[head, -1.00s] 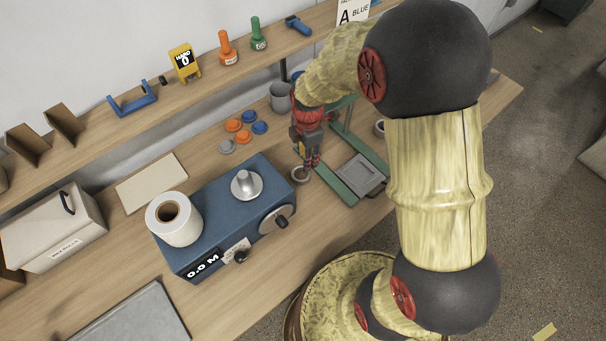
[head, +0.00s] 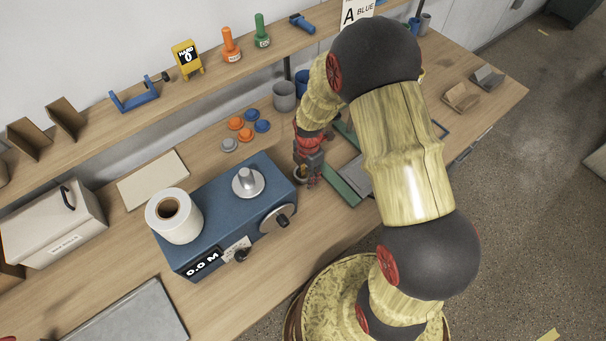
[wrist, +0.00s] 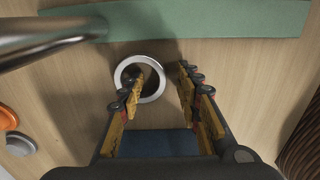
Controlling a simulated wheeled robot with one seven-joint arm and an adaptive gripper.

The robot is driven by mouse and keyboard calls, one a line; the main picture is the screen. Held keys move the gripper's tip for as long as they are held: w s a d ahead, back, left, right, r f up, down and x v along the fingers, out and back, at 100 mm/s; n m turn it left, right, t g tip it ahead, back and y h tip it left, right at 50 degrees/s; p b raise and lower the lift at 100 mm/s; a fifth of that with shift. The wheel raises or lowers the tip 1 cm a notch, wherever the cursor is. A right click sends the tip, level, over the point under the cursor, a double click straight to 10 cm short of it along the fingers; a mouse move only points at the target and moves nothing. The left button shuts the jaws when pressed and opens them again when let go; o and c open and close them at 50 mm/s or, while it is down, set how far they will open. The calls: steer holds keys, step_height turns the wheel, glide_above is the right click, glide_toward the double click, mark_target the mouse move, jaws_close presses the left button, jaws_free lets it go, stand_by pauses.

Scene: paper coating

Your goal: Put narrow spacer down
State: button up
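The narrow spacer appears to be the pale grey ring (wrist: 121,75), lying flat on the wooden bench in the wrist view. In the head view the ring (head: 299,173) shows partly beside my gripper (head: 308,180), between the blue machine and the green frame. In the wrist view my gripper (wrist: 162,78) has its two fingers apart with a clear gap. The left fingertip overlaps the ring's opening; the right fingertip is outside the ring's right side. I cannot tell whether the left finger touches the ring. Nothing is clamped between the fingers.
A blue machine (head: 225,222) with a white paper roll (head: 176,222) stands close left. A green frame (wrist: 210,18) lies just beyond the ring. Several orange and blue discs (head: 248,127) and a grey cup (head: 284,96) are behind. A shiny metal bar (wrist: 40,42) crosses the wrist view's upper left.

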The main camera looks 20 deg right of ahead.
steer(key=c, duration=0.3)
jaws_close()
stand_by(0.4)
